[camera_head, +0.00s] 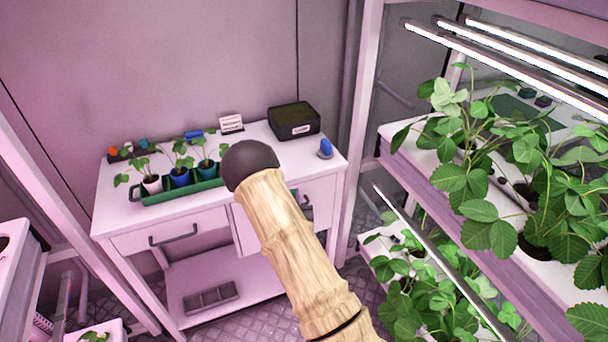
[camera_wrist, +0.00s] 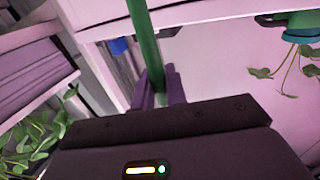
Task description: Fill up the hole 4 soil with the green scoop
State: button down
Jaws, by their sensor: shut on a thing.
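My gripper (camera_wrist: 160,88) is shut on the long green handle of the green scoop (camera_wrist: 145,45), seen in the wrist view. The handle runs up from between the two fingers and out of the top of the frame. The scoop's bowl is not in view, so I cannot tell whether it holds soil. In the head view neither the gripper nor the scoop can be made out. A dark hole edge shows on the white rack at the far left (camera_head: 14,262), but no number can be read, so I cannot tell which is hole 4.
A white table (camera_head: 270,150) stands ahead with a green tray (camera_head: 165,196) of potted seedlings, a black box (camera_head: 294,120), a white card (camera_head: 231,124) and a small blue object (camera_head: 326,148). A plant rack (camera_head: 425,170) with leafy plants fills the right. Rack posts stand on both sides.

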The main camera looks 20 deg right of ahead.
jog(key=s+a+f+n+y, duration=0.1)
jog(key=a+f+n+y, duration=0.1)
jog(key=f, duration=0.4)
jog(key=s+a+f+n+y, duration=0.1)
jog(key=s+a+f+y, duration=0.1)
jog(key=a+f, duration=0.3)
jog(key=shift+f+n+t+y, duration=0.4)
jog(key=shift+f+y, duration=0.35)
jog(key=shift+y, duration=0.05)
jog(key=shift+d, duration=0.1)
